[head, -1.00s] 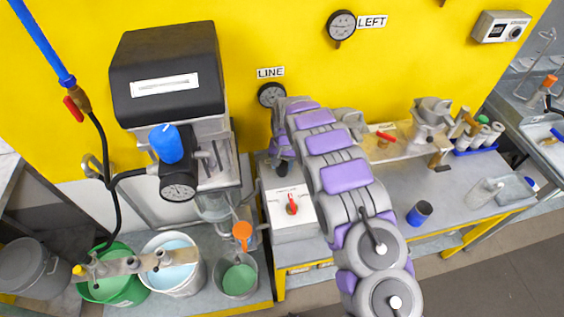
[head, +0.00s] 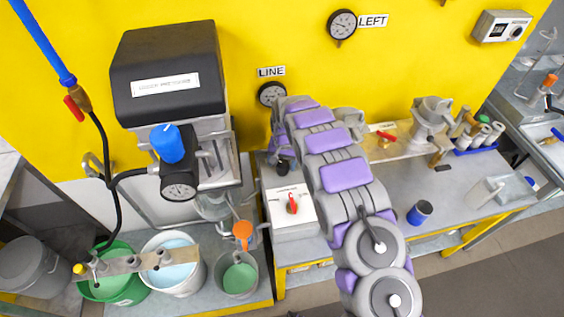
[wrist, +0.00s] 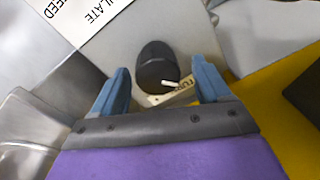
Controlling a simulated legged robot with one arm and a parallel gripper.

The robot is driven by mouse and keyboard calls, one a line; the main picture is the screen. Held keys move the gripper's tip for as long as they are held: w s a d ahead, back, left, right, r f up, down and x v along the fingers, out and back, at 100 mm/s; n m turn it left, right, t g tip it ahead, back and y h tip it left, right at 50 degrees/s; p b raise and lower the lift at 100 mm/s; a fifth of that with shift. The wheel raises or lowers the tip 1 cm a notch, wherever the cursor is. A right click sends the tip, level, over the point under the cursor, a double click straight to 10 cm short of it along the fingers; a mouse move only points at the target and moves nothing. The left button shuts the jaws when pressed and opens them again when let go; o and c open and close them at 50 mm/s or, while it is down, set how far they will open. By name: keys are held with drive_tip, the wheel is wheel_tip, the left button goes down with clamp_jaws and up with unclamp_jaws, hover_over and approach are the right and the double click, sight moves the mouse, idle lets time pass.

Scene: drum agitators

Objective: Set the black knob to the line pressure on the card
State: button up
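The black knob (wrist: 156,62) shows in the wrist view with a white pointer mark, above a partly covered pale label. My gripper (wrist: 160,82) is open, with one blue finger at each side of the knob and visible gaps between. In the head view my arm reaches the bench and largely hides the knob area. The LINE gauge (head: 271,94) hangs on the yellow wall just behind my arm; its reading is too small to tell. A white card (head: 165,84) is on the black hood; its print is unreadable.
A white box with a red handle (head: 292,204) stands left of my arm. The LEFT gauge (head: 342,24) is higher on the wall. A blue-topped regulator (head: 167,144) and several buckets are at left. A blue cup (head: 419,213) stands right on the bench.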

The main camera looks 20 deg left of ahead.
sight(285, 163)
drive_tip(key=shift+r, duration=0.1)
wheel_tip(285, 163, up, 17)
drive_tip(key=p, duration=0.1)
drive_tip(key=shift+d, duration=0.4)
drive_tip(key=shift+w, duration=0.1)
idle(0.3)
drive_tip(key=s+d+r+m+b, duration=0.1)
drive_tip(key=s+d+r, duration=0.35)
drive_tip(key=d, duration=0.35)
drive_tip(key=s+d+r+h, duration=0.1)
drive_tip(key=s+d+r, duration=0.35)
drive_tip(key=d, duration=0.45)
drive_tip(key=s+d+r+m+b, duration=0.1)
drive_tip(key=s+d+r, duration=0.2)
drive_tip(key=s+d, duration=0.35)
drive_tip(key=s+d+f, duration=0.1)
drive_tip(key=s+d, duration=0.3)
drive_tip(key=s, duration=0.5)
drive_tip(key=s+d+f+g+b, duration=0.1)
drive_tip(key=s+d, duration=0.3)
drive_tip(key=s, duration=0.5)
drive_tip(key=s+d+f, duration=0.1)
drive_tip(key=s+d, duration=0.3)
drive_tip(key=s, duration=0.5)
drive_tip(key=shift+s+g+b, duration=0.2)
drive_tip(key=shift+g+b, duration=0.15)
drive_tip(key=shift+g, duration=0.05)
